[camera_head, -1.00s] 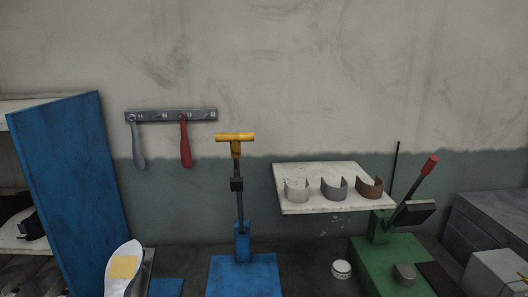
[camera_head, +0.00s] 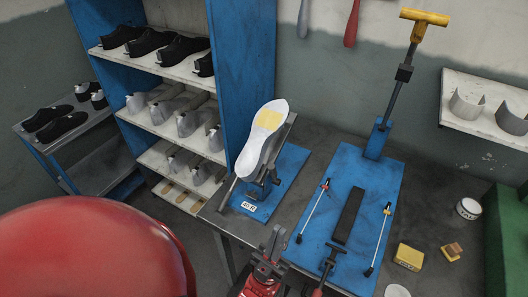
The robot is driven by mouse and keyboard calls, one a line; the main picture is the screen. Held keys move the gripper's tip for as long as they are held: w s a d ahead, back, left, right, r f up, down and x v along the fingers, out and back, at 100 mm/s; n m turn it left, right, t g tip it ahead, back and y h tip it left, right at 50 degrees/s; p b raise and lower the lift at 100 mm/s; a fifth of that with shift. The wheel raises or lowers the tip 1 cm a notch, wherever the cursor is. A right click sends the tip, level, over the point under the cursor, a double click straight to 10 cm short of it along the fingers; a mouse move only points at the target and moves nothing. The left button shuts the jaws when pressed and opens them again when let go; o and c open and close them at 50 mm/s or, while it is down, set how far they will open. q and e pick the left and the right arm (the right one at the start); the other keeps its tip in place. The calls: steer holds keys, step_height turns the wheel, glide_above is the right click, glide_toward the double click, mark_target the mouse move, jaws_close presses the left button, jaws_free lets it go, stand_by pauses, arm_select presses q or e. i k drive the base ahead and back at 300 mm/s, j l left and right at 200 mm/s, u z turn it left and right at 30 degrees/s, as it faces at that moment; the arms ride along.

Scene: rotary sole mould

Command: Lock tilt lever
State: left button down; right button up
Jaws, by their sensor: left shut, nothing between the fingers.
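A white sole with a yellow patch (camera_head: 262,128) sits tilted on a dark mould stand (camera_head: 265,182) on a small blue base plate (camera_head: 293,165). A thin grey bar (camera_head: 228,194) sticks out at the stand's lower left; I take it for the tilt lever, but cannot be sure. A label reading 40 R (camera_head: 249,207) is on the base's front. My left gripper (camera_head: 277,236) is shut and empty, just below and right of the label, apart from the bar. My right gripper is not in view.
A larger blue plate (camera_head: 338,165) carries a yellow-handled post (camera_head: 424,18) and two thin rods. A yellow block (camera_head: 408,257) and a tin (camera_head: 468,208) lie right. Shoe shelves (camera_head: 165,70) are behind left.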

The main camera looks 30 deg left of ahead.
mark_target(272, 167)
steer(key=k+j+z, duration=0.1)
steer(key=j, duration=0.25)
steer(key=k+j+z, duration=0.2)
steer(key=k+j, duration=0.15)
steer(key=j, duration=0.25)
steer(key=j+z, duration=0.2)
steer(key=j, duration=0.2)
steer(key=k+j+z, duration=0.2)
steer(key=j, duration=0.2)
steer(key=j+z, duration=0.15)
steer(key=j, duration=0.25)
steer(key=k+j+z, duration=0.2)
steer(key=j, duration=0.15)
steer(key=j+z, duration=0.2)
steer(key=j, duration=0.2)
steer(key=i+j+z, duration=0.1)
steer(key=j+z, duration=0.2)
steer(key=j, duration=0.5)
steer(key=j+z, duration=0.3)
steer(key=j, duration=0.5)
steer(key=k+j, duration=0.2)
steer(key=k+j+z, duration=0.05)
